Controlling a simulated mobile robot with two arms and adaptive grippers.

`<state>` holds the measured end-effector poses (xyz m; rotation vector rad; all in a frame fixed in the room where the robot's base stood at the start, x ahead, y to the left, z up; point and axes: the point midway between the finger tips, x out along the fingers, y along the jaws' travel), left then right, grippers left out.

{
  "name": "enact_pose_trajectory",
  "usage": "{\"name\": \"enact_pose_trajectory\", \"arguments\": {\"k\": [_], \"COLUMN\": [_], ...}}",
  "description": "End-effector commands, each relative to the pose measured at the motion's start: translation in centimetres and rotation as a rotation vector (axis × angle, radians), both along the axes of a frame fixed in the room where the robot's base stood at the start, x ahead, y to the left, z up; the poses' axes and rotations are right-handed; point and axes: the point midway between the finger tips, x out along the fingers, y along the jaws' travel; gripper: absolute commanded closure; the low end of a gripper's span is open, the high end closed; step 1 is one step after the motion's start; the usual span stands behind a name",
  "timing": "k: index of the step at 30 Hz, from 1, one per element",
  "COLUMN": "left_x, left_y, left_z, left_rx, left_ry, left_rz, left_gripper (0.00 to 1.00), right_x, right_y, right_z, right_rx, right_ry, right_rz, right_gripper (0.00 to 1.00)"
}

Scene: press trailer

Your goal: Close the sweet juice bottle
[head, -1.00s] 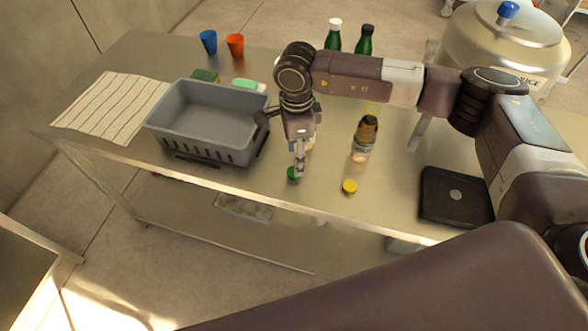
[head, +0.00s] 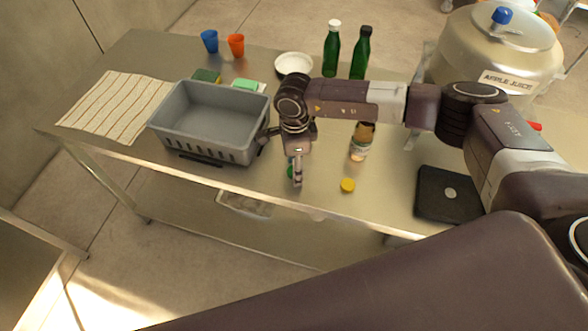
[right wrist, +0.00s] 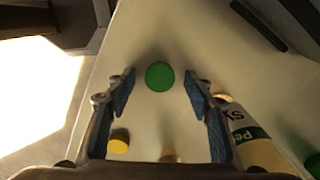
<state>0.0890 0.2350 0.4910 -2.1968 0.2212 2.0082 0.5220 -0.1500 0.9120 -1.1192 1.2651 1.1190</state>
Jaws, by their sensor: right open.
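My right gripper (head: 297,180) points down above the table's front part. In the right wrist view its fingers (right wrist: 160,95) are open, with a round green cap (right wrist: 159,76) seen between them. In the head view the green cap (head: 290,172) is mostly hidden behind the gripper. A yellow cap (head: 347,185) lies to its right, and shows at lower left in the wrist view (right wrist: 119,140). A labelled bottle (head: 360,152) stands behind the yellow cap, its upper part partly covered by my arm. In the wrist view a bottle label (right wrist: 245,132) is cut off, so I cannot read which juice.
A grey basket (head: 208,150) stands left of the gripper, close to it. A black scale-like pad (head: 447,195) lies right. Two green bottles (head: 331,50) and a juice dispenser (head: 490,50) stand behind. The table front between basket and pad is fairly clear.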

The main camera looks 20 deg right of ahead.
Motion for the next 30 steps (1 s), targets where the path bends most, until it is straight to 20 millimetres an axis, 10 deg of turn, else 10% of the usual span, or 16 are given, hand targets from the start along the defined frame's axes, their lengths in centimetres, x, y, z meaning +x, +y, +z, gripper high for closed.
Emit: {"name": "enact_pose_trajectory", "arguments": {"k": [10,30], "left_x": [0.0,0.1], "left_y": [0.0,0.0], "left_z": [0.0,-1.4], "left_rx": [0.0,-0.001], "left_ry": [0.0,-0.002], "left_rz": [0.0,0.001], "left_gripper": [0.6,0.6], "right_x": [0.0,0.2], "right_y": [0.0,0.1], "right_z": [0.0,3.4], "right_rx": [0.0,0.002], "right_ry": [0.0,-0.005], "right_rz": [0.0,0.002], "right_gripper": [0.81,0.81]}}
